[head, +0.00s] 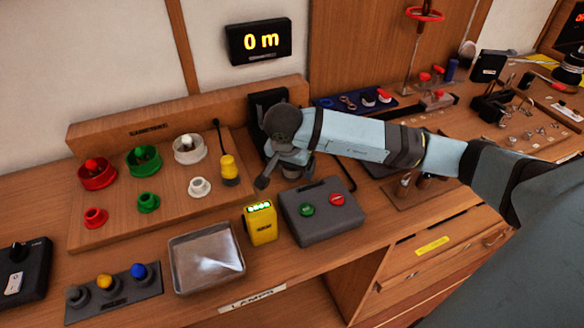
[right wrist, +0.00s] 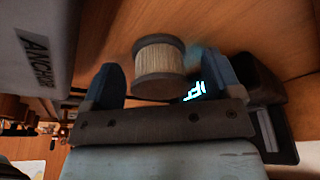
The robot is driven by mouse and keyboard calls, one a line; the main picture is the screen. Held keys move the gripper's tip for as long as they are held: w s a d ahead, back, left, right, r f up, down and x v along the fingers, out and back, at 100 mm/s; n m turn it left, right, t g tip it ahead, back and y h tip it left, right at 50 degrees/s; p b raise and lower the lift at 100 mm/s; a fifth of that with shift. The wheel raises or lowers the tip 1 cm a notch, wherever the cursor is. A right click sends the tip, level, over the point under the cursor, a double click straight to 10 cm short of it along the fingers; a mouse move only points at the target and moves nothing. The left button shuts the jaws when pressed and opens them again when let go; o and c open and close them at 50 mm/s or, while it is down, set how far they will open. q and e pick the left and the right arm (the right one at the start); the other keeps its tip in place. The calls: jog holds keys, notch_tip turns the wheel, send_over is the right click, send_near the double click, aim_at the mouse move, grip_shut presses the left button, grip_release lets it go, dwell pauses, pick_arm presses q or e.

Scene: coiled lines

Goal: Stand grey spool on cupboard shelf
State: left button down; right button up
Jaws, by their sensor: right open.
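The grey spool (right wrist: 159,68) shows in the right wrist view, with dark grey rims and a pale tan winding. It stands on a wooden surface between the two spread blue fingers of my right gripper (right wrist: 166,78), with a gap visible at the left finger. Contact at the right finger is unclear. In the head view my right gripper (head: 280,172) points down at the back of the bench, and my arm mostly hides the spool. I cannot identify the cupboard shelf for sure. My left gripper is out of view.
A grey box with green and red buttons (head: 320,209) and a yellow device (head: 260,222) stand close in front of the gripper. A metal tray (head: 207,262) and a board of coloured cups (head: 140,205) lie left. A wooden drawer front (head: 440,246) is below right.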

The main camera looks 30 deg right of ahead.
jog(key=c, duration=0.9)
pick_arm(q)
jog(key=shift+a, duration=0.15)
pick_arm(e)
jog(key=shift+c, duration=1)
jog(key=shift+r, duration=0.1)
pick_arm(q)
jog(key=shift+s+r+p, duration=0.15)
jog(key=shift+p, duration=0.65)
pick_arm(e)
notch_tip(320, 180, up, 20)
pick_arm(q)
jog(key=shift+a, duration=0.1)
